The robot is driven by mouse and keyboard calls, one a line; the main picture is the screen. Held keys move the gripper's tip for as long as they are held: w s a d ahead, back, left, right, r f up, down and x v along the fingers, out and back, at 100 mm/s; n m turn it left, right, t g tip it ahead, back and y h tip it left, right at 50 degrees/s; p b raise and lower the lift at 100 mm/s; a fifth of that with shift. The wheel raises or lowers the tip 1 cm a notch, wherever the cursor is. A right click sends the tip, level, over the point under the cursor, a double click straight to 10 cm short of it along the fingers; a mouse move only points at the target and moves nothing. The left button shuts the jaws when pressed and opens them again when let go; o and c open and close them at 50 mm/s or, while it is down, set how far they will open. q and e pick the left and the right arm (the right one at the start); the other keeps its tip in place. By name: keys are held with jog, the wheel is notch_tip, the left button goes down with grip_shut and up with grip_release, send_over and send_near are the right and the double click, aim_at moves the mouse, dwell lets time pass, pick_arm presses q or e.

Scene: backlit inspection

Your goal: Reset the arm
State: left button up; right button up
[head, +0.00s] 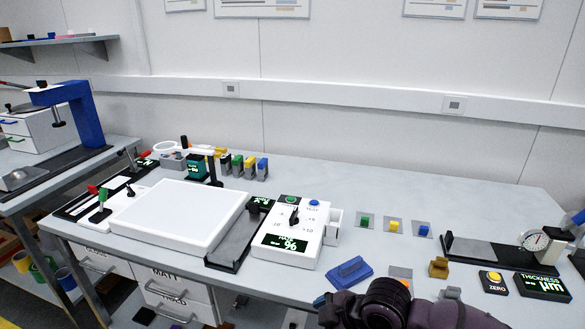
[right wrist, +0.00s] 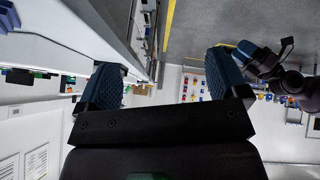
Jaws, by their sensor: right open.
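In the right wrist view my right gripper (right wrist: 163,85) is open, its two blue ribbed fingers wide apart with nothing between them. Beyond the fingers are the bench's edge at the left and grey floor. In the head view a dark purple and black link of my own arm (head: 385,302) covers the bottom edge, right of centre, in front of the bench (head: 330,190). In the right wrist view another dark link of mine (right wrist: 290,82) shows at the right, partly cut off.
On the bench stand a white light panel (head: 180,215), a white control box (head: 290,235) with a lit display, a blue block (head: 349,271), small coloured blocks on grey pads, and a dial gauge (head: 537,240) at the right. The back middle of the bench is clear.

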jog(key=s+d+f+m+t+h, duration=0.3)
jog(key=s+d+f+m, duration=0.4)
jog(key=d, duration=0.4)
jog(key=s+d+f+m+t+h, duration=0.4)
jog(key=s+d+f+m, duration=0.3)
jog(key=s+d+m, duration=0.2)
jog(key=shift+s+d+f+m+t, duration=0.2)
jog(key=shift+d+f+m+t, duration=0.25)
jog(key=shift+d, duration=0.45)
jog(key=shift+r, duration=0.1)
jog(key=shift+c, duration=0.2)
